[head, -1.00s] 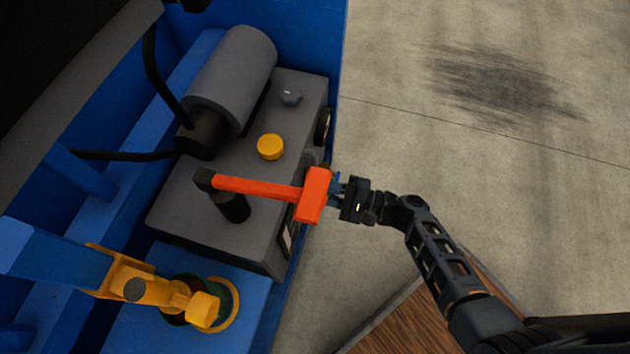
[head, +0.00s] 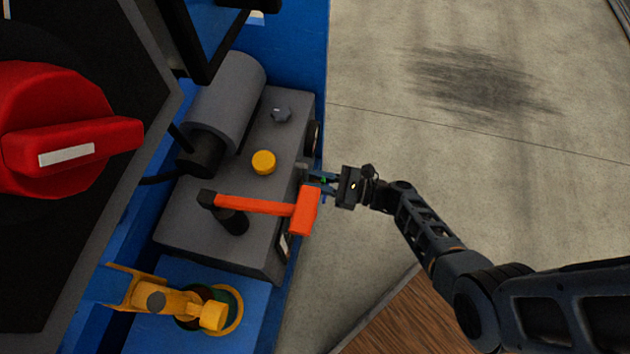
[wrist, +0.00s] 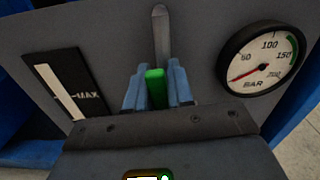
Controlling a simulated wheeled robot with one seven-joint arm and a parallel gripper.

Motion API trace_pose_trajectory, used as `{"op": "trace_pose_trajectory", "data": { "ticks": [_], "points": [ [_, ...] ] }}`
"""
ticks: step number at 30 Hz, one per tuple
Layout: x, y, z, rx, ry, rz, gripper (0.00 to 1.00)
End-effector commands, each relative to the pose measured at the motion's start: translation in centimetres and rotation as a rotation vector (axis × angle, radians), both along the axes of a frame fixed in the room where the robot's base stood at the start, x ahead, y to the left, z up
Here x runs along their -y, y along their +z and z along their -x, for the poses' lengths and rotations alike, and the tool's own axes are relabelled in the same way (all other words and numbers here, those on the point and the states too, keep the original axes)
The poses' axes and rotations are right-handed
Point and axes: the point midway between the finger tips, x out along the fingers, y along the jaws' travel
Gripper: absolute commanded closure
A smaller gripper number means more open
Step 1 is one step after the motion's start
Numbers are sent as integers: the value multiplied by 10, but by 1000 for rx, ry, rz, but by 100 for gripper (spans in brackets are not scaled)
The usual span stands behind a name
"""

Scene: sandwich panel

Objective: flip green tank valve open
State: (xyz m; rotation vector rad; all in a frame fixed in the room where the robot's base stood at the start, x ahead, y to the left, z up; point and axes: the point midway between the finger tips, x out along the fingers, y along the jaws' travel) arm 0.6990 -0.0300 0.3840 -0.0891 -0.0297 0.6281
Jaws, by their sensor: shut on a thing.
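The green tank valve handle (wrist: 156,88) shows in the wrist view as a green grip at the lower end of an upright grey metal bar (wrist: 161,35). My gripper (wrist: 157,92) is shut on the green grip, with one blue-grey finger on each side. In the head view my gripper (head: 322,183) is at the right side of the grey tank (head: 180,229), just above the orange-red lever's block end. Only a speck of green (head: 323,180) shows between the fingers there.
A round pressure gauge (wrist: 263,62) is right of the handle and a MAX level strip (wrist: 62,80) left of it. The orange-red lever (head: 262,206) lies close below my gripper. A yellow cap (head: 263,162) tops the tank. Bare floor (head: 440,150) lies to the right.

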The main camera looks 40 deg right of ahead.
Motion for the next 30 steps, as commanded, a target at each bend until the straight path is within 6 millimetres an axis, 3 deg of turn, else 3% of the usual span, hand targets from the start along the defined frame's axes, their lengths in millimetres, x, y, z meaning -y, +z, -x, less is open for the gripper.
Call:
{"op": "trace_pose_trajectory", "data": {
  "ticks": [23, 24, 30],
  "points": [
    [6, -1, -3, -67, -4, -88, 100],
    [6, -1, -3, -67, -4, -88, 77],
    [5, -1, -3, -66, -2, -87, 58]
  ]
}}
